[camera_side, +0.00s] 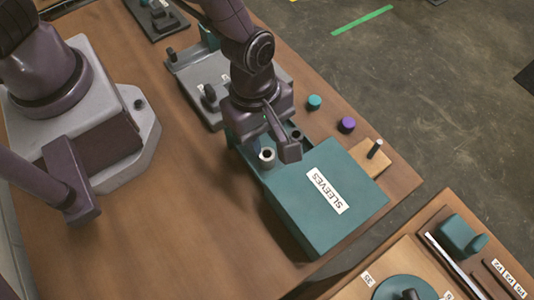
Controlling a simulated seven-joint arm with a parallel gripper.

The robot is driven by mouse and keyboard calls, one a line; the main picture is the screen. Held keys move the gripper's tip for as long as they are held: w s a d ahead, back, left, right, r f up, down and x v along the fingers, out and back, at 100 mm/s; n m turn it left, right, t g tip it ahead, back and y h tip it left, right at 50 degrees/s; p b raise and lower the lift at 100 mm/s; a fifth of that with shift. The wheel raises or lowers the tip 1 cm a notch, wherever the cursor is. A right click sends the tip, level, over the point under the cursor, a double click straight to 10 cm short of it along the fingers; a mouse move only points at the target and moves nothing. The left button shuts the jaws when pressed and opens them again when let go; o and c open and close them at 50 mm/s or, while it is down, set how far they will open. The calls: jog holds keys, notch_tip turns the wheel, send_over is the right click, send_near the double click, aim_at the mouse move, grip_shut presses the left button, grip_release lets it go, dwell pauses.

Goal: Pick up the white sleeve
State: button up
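The white sleeve (267,156) is a short, pale ring with a dark hole. It stands upright at the far-left end of the teal box labelled SLEEVES (325,222). My gripper (275,148) is low over that end of the box, right at the white sleeve. One finger shows just right of the sleeve; the other is mostly hidden behind the hand, so the grip cannot be made out. A second, darker sleeve (297,134) sits behind the visible finger.
A teal cap (314,102) and a purple cap (347,125) stand behind the box. A wooden block with a peg (372,158) is close to its right. A grey tray (202,82) lies behind my gripper. The wooden table (160,215) is clear at front left.

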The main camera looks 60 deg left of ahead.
aim_at(267, 157)
jog(key=shift+d+f, duration=0.2)
jog(key=shift+f, duration=0.8)
jog(key=shift+d+f, duration=0.15)
jog(key=shift+f, duration=0.85)
jog(key=shift+d+f, duration=0.2)
jog(key=shift+f, duration=0.8)
jog(key=c, duration=0.5)
